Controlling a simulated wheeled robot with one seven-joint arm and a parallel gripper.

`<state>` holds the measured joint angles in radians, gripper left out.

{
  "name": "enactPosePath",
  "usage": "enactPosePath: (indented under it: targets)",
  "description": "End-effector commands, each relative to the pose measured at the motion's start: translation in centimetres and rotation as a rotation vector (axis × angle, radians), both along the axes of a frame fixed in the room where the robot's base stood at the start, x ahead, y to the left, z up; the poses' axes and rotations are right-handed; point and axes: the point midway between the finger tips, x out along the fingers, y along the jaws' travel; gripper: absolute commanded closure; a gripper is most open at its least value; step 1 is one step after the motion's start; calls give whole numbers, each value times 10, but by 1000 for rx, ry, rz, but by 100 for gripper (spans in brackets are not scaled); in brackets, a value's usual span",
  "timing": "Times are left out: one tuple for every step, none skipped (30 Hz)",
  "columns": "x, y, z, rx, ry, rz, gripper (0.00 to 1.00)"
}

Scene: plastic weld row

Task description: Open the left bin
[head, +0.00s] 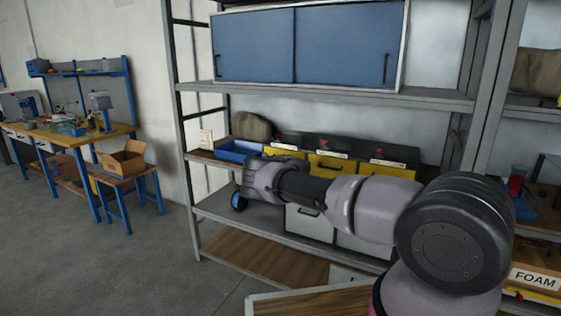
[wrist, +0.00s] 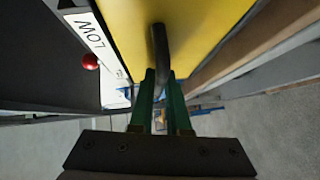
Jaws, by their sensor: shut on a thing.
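In the wrist view a yellow bin front (wrist: 205,35) fills the upper middle, with a dark bar handle (wrist: 158,45) standing out from it. My gripper (wrist: 160,77) has its green fingers closed on the lower end of this handle. A white label reading LOW (wrist: 92,35) is beside the yellow front. In the head view my arm reaches left across the row of bins and covers most of the left bin and my fingers. The middle bin (head: 325,167) and right bin (head: 380,174) show yellow fronts. I cannot tell how far the left bin is open.
A red knob (wrist: 90,61) is close to the label. A blue tray (head: 238,150) is left of the bins. Grey drawers (head: 310,222) are below and a blue sliding-door cabinet (head: 300,45) above. A grey shelf post (head: 181,130) stands left; open floor (head: 120,260) lies beyond.

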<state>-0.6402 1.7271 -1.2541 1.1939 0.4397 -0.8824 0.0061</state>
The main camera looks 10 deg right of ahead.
Motion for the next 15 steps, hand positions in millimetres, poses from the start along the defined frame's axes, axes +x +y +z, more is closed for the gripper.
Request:
enactPosePath:
  targets:
    - [0,0,-1,0,1,-1,100]
    - [0,0,-1,0,1,-1,100]
    - [0,0,-1,0,1,-1,100]
    - [0,0,-1,0,1,-1,100]
    - [-1,0,-1,0,1,-1,100]
    - [-1,1,-1,0,1,-1,100]
    - [-2,1,-1,0,1,-1,100]
    - [-3,2,-1,0,1,-1,100]
    - [-6,3,0,1,1,-2,100]
    - [-8,5,0,1,1,-2,100]
    - [-11,8,0,2,0,-1,100]
    - [-15,11,0,2,0,-1,100]
    - [-19,14,0,2,0,-1,100]
    - [-23,17,0,2,2,-2,100]
    - [-29,22,0,3,1,-1,100]
